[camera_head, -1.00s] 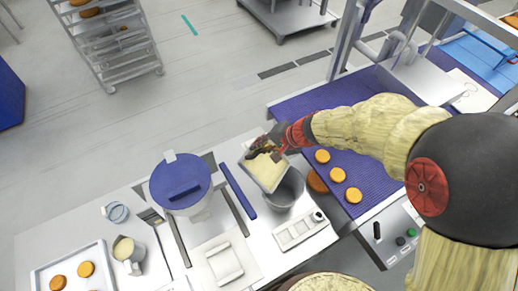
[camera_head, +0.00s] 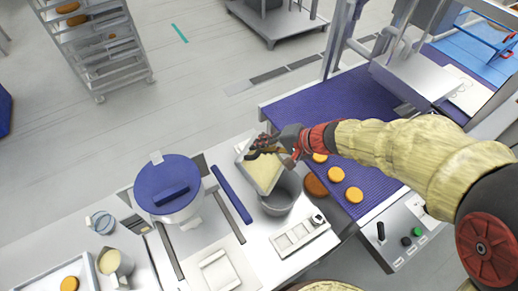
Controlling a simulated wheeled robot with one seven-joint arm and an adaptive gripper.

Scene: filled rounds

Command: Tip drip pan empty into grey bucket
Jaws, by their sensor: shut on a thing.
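The drip pan (camera_head: 263,176) is a small pale metal tray with a cream-coloured layer inside. My gripper (camera_head: 268,148) is shut on its far edge and holds it tilted, lower end toward the bucket. The grey bucket (camera_head: 279,201) stands on the light worktop just below and right of the pan. The pan hides part of the bucket's rim and opening. I cannot tell whether the pan touches the bucket or whether any filling is running out.
A blue-lidded container (camera_head: 168,188) and a blue bar (camera_head: 231,194) are left of the bucket. Right is a blue conveyor (camera_head: 320,105) with several round cakes; a brown round (camera_head: 315,186) sits close to the bucket. A white panel (camera_head: 298,236) lies in front.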

